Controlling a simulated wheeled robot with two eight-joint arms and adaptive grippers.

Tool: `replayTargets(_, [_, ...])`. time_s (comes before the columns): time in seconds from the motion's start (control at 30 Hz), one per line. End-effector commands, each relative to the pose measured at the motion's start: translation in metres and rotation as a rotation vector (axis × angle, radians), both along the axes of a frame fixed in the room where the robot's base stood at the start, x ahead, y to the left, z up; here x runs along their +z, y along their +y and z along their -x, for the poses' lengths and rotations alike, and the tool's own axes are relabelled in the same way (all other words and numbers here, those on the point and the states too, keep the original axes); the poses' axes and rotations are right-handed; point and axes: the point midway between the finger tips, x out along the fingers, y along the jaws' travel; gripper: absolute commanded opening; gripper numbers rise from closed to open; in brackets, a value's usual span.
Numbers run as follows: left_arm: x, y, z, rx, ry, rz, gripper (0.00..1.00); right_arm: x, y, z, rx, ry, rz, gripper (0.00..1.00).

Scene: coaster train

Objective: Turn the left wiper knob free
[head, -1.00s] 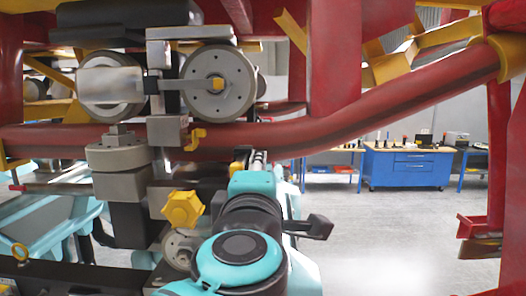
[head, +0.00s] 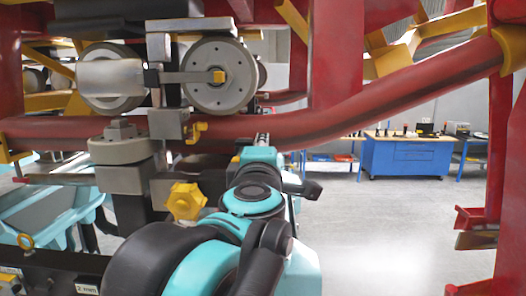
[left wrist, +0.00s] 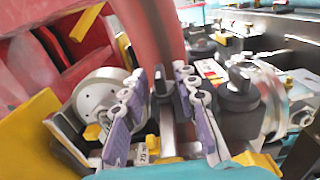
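A yellow lobed knob (head: 186,201), the only one of its kind clearly visible, sits low under the red rail in the head view, just left of my left arm. A yellow piece (left wrist: 255,160) at the lower right of the left wrist view may be this knob; I cannot tell. My left gripper (left wrist: 160,88) is open, its two purple-padded fingers apart. A dark upright piece and a grey bar show between them; I cannot tell whether they touch. In the head view my arm mostly hides this gripper. My right gripper is in neither view.
A thick red rail (head: 400,97) crosses above my arm. Grey wheels (head: 218,77) and a round grey block (head: 121,151) stand by it at the left. A yellow hook (head: 196,131) hangs near the rail.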

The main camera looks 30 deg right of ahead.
Motion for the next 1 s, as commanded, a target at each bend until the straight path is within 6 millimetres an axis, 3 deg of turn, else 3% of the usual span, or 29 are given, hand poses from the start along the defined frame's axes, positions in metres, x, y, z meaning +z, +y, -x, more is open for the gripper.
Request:
replayTargets(0.03, [0.0,0.0,0.0,0.0,0.0,0.0,0.13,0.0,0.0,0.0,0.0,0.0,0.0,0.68])
replayTargets(0.1, [0.0,0.0,0.0,0.0,0.0,0.0,0.0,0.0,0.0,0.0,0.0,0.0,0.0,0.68])
replayTargets(0.57, [-0.003,0.0,0.0,0.0,-0.04,0.022,0.0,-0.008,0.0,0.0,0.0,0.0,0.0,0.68])
replayTargets(1.0, [-0.012,-0.001,-0.001,0.0,-0.305,0.185,0.0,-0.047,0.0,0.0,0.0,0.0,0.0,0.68])
